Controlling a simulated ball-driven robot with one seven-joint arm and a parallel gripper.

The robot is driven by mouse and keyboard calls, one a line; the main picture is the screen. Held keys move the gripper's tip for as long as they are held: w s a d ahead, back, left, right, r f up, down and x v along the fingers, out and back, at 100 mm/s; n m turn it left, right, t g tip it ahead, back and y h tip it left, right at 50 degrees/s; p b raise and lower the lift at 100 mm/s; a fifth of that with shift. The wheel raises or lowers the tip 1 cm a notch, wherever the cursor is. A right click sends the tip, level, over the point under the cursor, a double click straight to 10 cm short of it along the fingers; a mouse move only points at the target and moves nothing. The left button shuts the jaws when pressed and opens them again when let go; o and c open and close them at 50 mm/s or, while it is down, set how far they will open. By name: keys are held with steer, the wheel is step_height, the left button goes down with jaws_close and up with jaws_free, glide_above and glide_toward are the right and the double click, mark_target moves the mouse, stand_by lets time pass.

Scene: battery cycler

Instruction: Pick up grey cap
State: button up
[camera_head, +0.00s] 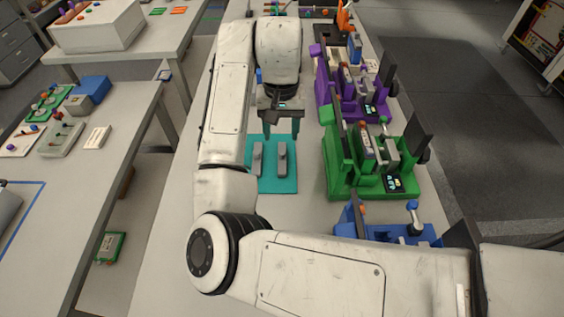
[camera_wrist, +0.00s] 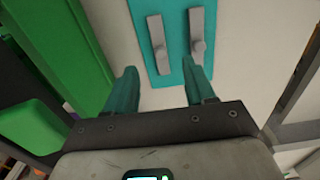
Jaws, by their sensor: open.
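Two elongated grey pieces lie side by side on a teal plate (camera_head: 270,184). I cannot tell for certain which is the grey cap. My gripper (camera_head: 281,128) is open and empty, with teal fingers, above the far part of the plate in the head view. In the wrist view my gripper (camera_wrist: 160,70) has its fingertips apart from both pieces.
A green fixture (camera_head: 345,180) stands right of the plate, with a purple fixture (camera_head: 328,95) behind it and a blue one (camera_head: 385,230) nearer. A side table (camera_head: 60,195) stands left across a gap. The white bench (camera_head: 290,212) is clear just in front of the plate.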

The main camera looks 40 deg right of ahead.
glide_above(282, 161)
step_height(282, 161, down, 4)
steer(key=shift+a+f, duration=0.15)
steer(key=shift+f, duration=0.1)
steer(key=shift+f+p, duration=0.45)
steer(key=shift+f, duration=2.35)
steer(key=shift+c, duration=0.5)
jaws_close()
